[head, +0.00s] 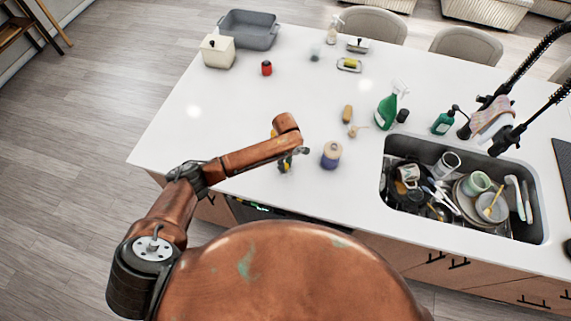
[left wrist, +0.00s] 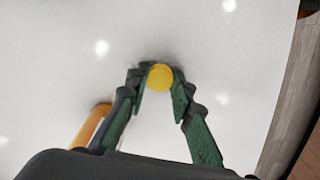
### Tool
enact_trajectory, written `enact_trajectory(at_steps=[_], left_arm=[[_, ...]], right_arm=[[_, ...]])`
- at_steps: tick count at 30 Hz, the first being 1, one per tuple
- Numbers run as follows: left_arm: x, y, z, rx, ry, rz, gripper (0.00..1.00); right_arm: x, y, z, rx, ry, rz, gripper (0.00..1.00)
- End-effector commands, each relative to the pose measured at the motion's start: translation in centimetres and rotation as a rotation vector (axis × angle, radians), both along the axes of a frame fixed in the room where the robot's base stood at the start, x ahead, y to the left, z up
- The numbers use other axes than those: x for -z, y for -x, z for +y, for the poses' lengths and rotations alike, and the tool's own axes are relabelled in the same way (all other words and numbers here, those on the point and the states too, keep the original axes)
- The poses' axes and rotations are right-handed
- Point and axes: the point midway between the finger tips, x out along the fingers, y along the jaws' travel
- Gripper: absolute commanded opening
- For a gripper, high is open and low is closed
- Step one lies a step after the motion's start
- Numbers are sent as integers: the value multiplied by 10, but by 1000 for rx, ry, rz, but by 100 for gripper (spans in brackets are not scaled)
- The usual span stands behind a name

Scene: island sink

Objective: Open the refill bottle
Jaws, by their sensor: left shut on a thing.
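My left gripper (head: 286,162) is low over the near edge of the white counter, partly hidden by its own wrist. In the left wrist view its green and dark fingers (left wrist: 159,84) are shut on a round yellow thing (left wrist: 160,78), seen end on like a cap. Whether a bottle is under it is hidden. An orange-yellow piece (left wrist: 91,127) shows left of the fingers; I cannot tell what it is. A purple bottle-like container (head: 331,156) with a pale top stands upright just right of the gripper, apart from it. I cannot tell which is the refill bottle. My right gripper is not in view.
A sink (head: 392,196) full of dishes is at the right. A green spray bottle (head: 386,112), a brush (head: 347,115) and a soap bottle (head: 443,123) stand behind it. A red jar (head: 266,68) and cream canister (head: 217,51) are far back. The counter's left part is clear.

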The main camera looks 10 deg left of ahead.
Motion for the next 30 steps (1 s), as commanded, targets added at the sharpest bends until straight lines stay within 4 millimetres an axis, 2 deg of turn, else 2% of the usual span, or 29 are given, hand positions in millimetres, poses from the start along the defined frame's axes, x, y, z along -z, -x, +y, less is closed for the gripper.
enact_trajectory(at_steps=[6,7,14,24,26,30], left_arm=[[3,0,0,-1,0,1,0],[2,0,0,0,1,0,22],[2,0,0,0,0,0,38],[-1,0,0,0,0,-1,39],[-6,0,0,0,0,0,39],[-29,-1,-1,0,2,-4,39]], right_arm=[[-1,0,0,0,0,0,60],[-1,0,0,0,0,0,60],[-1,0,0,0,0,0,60],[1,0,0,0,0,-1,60],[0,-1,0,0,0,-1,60],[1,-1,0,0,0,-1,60]])
